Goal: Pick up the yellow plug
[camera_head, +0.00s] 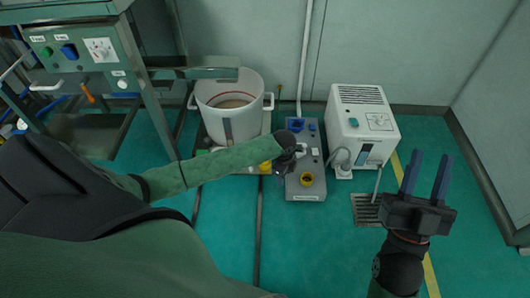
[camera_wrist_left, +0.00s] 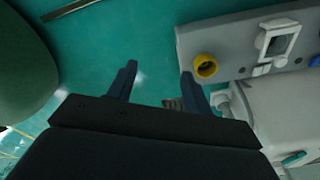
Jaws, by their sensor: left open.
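A round yellow piece (camera_head: 306,179) with a dark centre sits on the near end of a grey box (camera_head: 314,193). It also shows in the left wrist view (camera_wrist_left: 206,66); I cannot tell whether it is a plug or a socket. Another yellow part (camera_head: 265,167) shows beside the pot, partly behind my left arm. My left gripper (camera_head: 285,167) is just left of the grey box. In the left wrist view its fingers (camera_wrist_left: 158,75) are apart and empty, with the round yellow piece beyond the right finger. My right gripper (camera_head: 429,160) is open and empty at the right.
A white pot (camera_head: 229,116) stands behind my left arm. A white machine (camera_head: 361,125) with a hose stands right of the grey box. A green control cabinet (camera_head: 82,55) is at upper left. A floor grate (camera_head: 367,210) lies in front of the machine. The green floor nearer me is clear.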

